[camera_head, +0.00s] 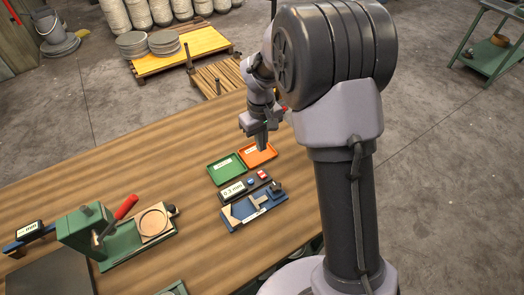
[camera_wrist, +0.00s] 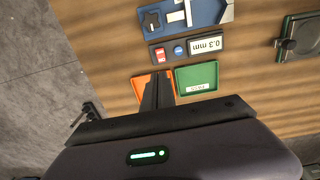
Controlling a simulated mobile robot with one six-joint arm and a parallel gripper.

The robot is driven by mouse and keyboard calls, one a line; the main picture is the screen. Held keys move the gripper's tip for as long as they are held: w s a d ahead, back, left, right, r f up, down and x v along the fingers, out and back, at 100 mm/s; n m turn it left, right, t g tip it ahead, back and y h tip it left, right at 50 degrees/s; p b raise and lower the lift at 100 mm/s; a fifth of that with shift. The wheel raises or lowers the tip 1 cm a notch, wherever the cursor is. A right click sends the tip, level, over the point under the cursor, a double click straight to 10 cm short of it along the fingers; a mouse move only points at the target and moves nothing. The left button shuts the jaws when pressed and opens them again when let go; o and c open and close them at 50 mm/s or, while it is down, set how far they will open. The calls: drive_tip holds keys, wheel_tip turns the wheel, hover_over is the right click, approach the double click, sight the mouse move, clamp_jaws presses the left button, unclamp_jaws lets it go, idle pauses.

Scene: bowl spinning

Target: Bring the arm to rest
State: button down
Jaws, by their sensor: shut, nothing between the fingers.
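My gripper (camera_head: 262,146) is shut and empty in the head view. It points down over the wooden table, above or just behind the orange tray (camera_head: 258,155). In the wrist view my gripper's fingers (camera_wrist: 158,92) lie together and cover part of the orange tray (camera_wrist: 139,88). I cannot tell how high the fingertips are above the tray. The rest of my arm bends down from the column at the right of the head view.
A green tray (camera_head: 226,170) lies beside the orange one. A display reading 0.3 mm (camera_head: 233,192) and a blue fixture (camera_head: 256,208) sit in front. A green press with a red handle (camera_head: 100,232) stands at the left. Pallets (camera_head: 185,52) are behind the table.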

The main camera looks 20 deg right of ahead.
drive_tip(key=shift+r, duration=0.45)
drive_tip(key=s+a+r+m+t+b, duration=0.1)
drive_tip(key=s+r+m+t+b, duration=0.1)
drive_tip(key=s, duration=0.6)
drive_tip(key=s+a+r+m+t+y+b, duration=0.1)
drive_tip(key=s+r+m+b, duration=0.2)
drive_tip(key=s+b, duration=0.2)
drive_tip(key=s+a+r+m+t+y+b, duration=0.1)
drive_tip(key=s+r+m+t+b, duration=0.1)
drive_tip(key=s, duration=0.9)
drive_tip(key=shift+s+a+r+m+t+b, duration=0.3)
drive_tip(key=shift+s+a+m+b, duration=0.15)
drive_tip(key=shift+b, duration=0.65)
